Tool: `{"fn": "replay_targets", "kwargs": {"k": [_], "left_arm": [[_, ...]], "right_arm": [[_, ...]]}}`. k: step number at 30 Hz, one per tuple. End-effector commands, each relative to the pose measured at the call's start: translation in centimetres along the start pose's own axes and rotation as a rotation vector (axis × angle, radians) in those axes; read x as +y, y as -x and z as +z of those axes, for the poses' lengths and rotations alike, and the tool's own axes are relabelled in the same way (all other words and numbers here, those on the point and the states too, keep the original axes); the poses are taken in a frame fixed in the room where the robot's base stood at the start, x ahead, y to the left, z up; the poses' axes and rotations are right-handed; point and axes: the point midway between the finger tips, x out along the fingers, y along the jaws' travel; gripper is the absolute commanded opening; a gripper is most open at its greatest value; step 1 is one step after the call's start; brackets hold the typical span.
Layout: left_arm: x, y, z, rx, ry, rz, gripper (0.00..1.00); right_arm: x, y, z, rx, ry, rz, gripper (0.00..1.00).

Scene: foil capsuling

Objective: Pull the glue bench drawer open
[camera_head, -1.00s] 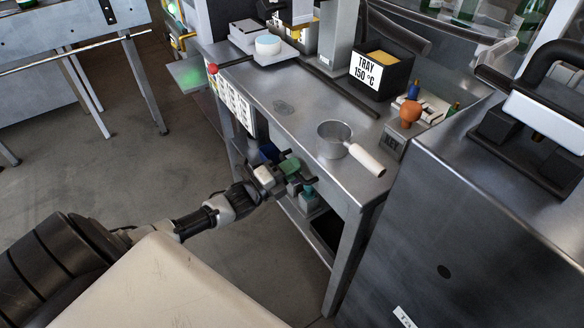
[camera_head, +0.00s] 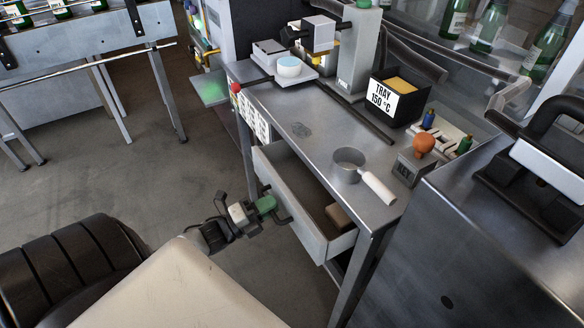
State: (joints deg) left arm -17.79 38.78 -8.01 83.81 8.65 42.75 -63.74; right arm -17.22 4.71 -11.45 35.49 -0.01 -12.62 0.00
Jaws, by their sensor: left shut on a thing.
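The glue bench (camera_head: 321,133) has a grey metal top. Its drawer (camera_head: 284,207) stands pulled out of the bench front, with its inside showing. A brown block (camera_head: 339,217) lies in the drawer at its right end. My left gripper (camera_head: 268,205), with green at its fingers, is at the drawer front and shut on the dark drawer handle (camera_head: 284,215). The fingers hide part of the handle. My right gripper is not in view.
A grey machine (camera_head: 480,240) stands close on the right. The floor (camera_head: 110,180) left of the drawer is clear.

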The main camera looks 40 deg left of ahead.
Motion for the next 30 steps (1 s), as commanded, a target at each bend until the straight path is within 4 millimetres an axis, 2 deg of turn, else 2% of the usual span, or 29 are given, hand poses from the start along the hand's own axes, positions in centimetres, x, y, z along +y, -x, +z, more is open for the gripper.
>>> {"fn": "replay_targets", "kwargs": {"k": [1,6,15,22,30], "left_arm": [[-0.5,1.6,-0.1,-0.003,0.002,0.007,0.0],[-1.3,6.2,-0.1,-0.002,0.002,0.007,0.0],[-2.3,12.3,0.0,-0.002,0.002,0.003,0.0],[-2.7,14.8,0.0,-0.001,0.001,0.001,0.0],[-2.8,15.6,0.0,-0.001,0.002,0.0,0.0]], "right_arm": [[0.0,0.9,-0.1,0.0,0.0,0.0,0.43],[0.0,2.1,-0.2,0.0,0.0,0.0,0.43],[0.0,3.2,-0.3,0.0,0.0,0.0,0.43],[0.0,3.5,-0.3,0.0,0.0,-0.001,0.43],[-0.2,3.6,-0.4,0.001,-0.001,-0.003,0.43]]}}
